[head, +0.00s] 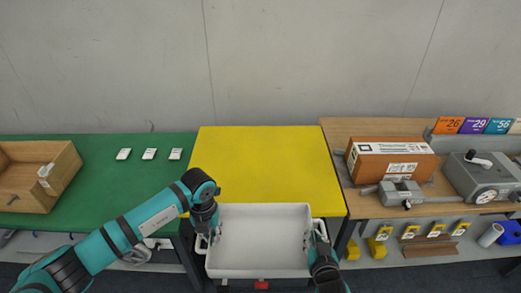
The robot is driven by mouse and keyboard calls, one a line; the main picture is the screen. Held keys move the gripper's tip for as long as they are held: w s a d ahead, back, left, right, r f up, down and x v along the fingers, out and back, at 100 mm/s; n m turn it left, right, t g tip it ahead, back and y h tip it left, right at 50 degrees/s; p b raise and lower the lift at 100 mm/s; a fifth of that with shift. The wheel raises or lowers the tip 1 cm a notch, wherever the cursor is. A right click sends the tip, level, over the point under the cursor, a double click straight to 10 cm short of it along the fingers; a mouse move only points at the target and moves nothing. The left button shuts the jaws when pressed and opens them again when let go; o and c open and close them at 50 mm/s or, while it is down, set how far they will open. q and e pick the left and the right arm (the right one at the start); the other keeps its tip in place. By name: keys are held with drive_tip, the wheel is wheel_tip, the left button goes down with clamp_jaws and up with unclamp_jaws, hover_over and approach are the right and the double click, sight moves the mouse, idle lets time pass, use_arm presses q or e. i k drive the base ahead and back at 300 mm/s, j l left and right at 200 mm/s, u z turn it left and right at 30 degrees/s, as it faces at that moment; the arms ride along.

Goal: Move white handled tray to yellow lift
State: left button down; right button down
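The white handled tray (258,269) is in the lower middle of the head view, level-looking and empty. Its far part overlaps the front edge of the yellow lift (262,160), and its near part reaches out past that edge. Whether it touches the lift cannot be told. My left gripper (209,236) is at the tray's left handle and appears shut on it. My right gripper (316,243) is at the right handle and appears shut on it. The fingertips are small and partly hidden. The lift's flat yellow top is bare.
A green table (105,190) on the left bears a wooden box (35,180) and several small white items (149,154). A wooden bench (365,205) on the right bears a brown carton (390,155) and grey machines (485,180). Both stand close beside the lift.

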sight(260, 174)
drive_tip(key=i, duration=1.1)
